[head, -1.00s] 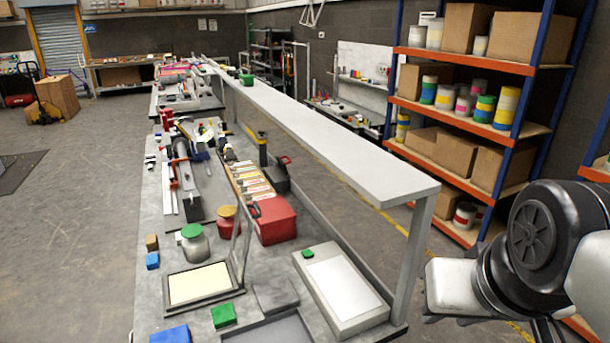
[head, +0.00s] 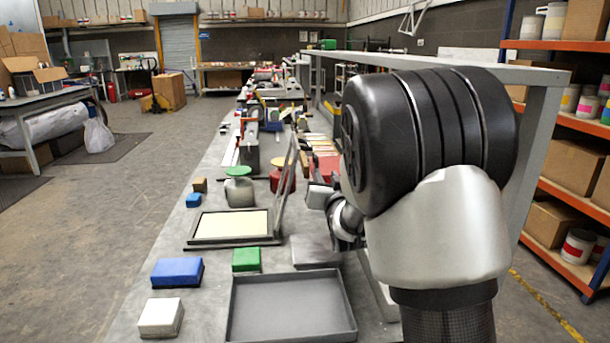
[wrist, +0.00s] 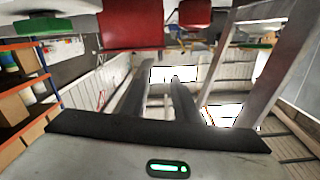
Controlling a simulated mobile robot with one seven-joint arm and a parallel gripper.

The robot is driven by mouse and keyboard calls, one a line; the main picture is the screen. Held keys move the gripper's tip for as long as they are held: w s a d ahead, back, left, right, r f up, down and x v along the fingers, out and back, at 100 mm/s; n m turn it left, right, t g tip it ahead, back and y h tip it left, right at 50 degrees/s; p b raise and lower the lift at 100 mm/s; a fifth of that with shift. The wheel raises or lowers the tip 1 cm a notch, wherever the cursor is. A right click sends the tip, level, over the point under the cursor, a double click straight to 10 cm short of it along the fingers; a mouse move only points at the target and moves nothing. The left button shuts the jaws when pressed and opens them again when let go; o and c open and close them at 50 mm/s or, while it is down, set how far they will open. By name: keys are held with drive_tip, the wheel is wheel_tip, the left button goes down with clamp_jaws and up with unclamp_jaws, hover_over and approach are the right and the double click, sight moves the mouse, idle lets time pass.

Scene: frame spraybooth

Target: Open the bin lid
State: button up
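I cannot single out a bin with a lid for certain. A red box (head: 327,166) stands on the bench, partly hidden behind my arm; a red surface also fills the top of the wrist view (wrist: 130,24). A flat dark frame (head: 189,240) with a cream panel lies nearer, with a thin grey frame (head: 288,178) standing up at its right edge. My gripper (wrist: 160,74) shows two dark fingers apart, with nothing seen between them. In the head view my arm hides most of it; its end is over the bench, right of the upright frame.
An empty grey tray (head: 235,318), a blue block (head: 177,272), a green block (head: 246,261) and a white block (head: 161,316) are on the near bench. A green-lidded jar (head: 239,190) stands behind. A raised shelf (head: 430,62) runs along the right.

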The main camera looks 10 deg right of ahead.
sight(317, 159)
drive_tip(key=w, duration=0.6)
drive_tip(key=w+b, duration=0.1)
drive_tip(key=w, duration=1)
drive_tip(key=shift+w+a+f+b, duration=0.1)
drive_tip(key=shift+w+f+b, duration=0.15)
drive_tip(key=shift+w+b, duration=0.1)
clamp_jaws()
